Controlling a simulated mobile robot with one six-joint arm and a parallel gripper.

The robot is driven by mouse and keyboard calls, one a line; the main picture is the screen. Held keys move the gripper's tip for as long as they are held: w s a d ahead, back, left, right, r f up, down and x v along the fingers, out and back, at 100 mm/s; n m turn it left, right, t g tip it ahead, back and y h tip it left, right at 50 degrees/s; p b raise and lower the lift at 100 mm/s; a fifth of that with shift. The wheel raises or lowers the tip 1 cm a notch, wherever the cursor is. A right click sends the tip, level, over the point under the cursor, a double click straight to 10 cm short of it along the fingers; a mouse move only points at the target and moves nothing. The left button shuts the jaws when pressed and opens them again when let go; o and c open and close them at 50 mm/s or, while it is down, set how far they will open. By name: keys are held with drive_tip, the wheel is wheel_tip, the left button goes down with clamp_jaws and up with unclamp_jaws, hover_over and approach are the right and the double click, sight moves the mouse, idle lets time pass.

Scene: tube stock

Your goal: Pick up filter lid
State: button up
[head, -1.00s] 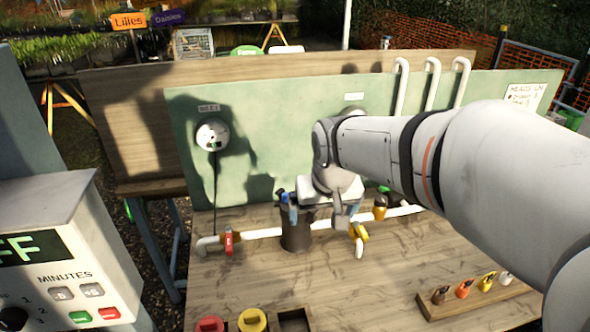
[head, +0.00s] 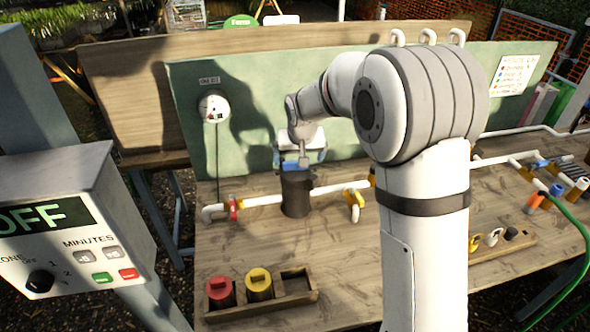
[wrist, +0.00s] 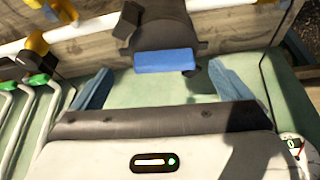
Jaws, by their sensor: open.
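A dark filter canister (head: 296,198) stands upright in the white pipe line at the back of the bench. Its dark lid has a blue grip bar, seen as the blue block (wrist: 165,60) in the wrist view. My gripper (head: 303,160) is just above the canister top in the head view. In the wrist view my gripper (wrist: 161,70) is open and empty, its blue fingers wide apart, with the blue block between and a little beyond them. I cannot tell whether anything touches. In the head view, my gripper partly hides the lid.
A wooden tray (head: 262,311) holds a red cap (head: 220,291) and a yellow cap (head: 259,284). A red valve (head: 232,208) and a yellow valve (head: 354,198) flank the canister. A green board (head: 345,75) stands behind. Bare bench lies in front.

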drive_tip(key=x, duration=0.1)
drive_tip(key=p+x, duration=0.1)
drive_tip(key=x, duration=0.2)
drive_tip(key=shift+w+a, duration=0.2)
drive_tip(key=shift+a, duration=0.05)
drive_tip(key=shift+c, duration=0.6)
drive_tip(key=shift+s, duration=0.15)
drive_tip(key=c, duration=1)
wheel_tip(320, 180, up, 10)
drive_tip(key=shift+b, duration=0.9)
drive_tip(key=shift+r, duration=0.2)
wheel_tip(320, 180, up, 5)
drive_tip(key=p, duration=0.3)
hover_over(296, 164)
drive_tip(key=shift+f, duration=0.15)
